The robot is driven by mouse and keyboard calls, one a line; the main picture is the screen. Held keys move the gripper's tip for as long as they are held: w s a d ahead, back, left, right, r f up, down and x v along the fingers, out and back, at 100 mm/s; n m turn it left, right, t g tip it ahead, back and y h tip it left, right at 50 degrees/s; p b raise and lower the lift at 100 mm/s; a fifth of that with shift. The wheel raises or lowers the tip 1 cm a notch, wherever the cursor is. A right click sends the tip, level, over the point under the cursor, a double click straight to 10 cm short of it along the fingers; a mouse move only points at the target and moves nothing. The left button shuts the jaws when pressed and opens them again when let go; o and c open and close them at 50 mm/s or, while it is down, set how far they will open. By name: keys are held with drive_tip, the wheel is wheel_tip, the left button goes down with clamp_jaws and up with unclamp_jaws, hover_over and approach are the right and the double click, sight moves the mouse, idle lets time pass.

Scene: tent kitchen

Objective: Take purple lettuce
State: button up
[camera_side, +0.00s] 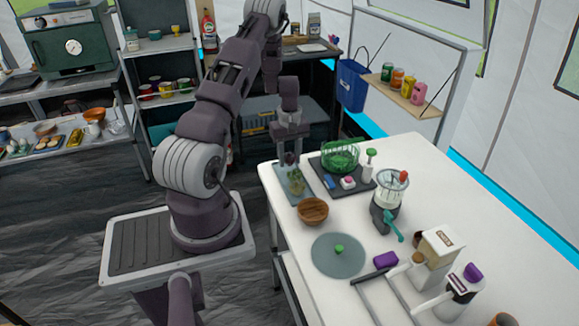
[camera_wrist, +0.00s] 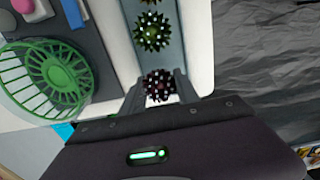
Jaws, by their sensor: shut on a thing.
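The purple lettuce (camera_wrist: 160,86) is a dark purple, spiky ball with pale tips, seen in the wrist view between my two fingers. My gripper (camera_wrist: 160,92) is shut on it, with one finger on each side. In the side view, my gripper (camera_side: 289,158) points down at the far end of a grey-blue tray (camera_side: 305,199) near the table's left edge. The lettuce shows there only as a small dark patch. Whether it touches the tray is hard to tell. A green spiky ball (camera_wrist: 152,32) lies on the tray, with part of another at the picture's top.
A green basket (camera_side: 341,157) stands on a dark mat right of the tray. A wooden bowl (camera_side: 313,211) sits close to the tray's near end. A blender-like jar (camera_side: 390,190) and a round grey-green board (camera_side: 337,260) are farther off.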

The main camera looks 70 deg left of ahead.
wheel_tip(320, 180, up, 7)
drive_tip(key=shift+r, duration=0.15)
idle(0.4)
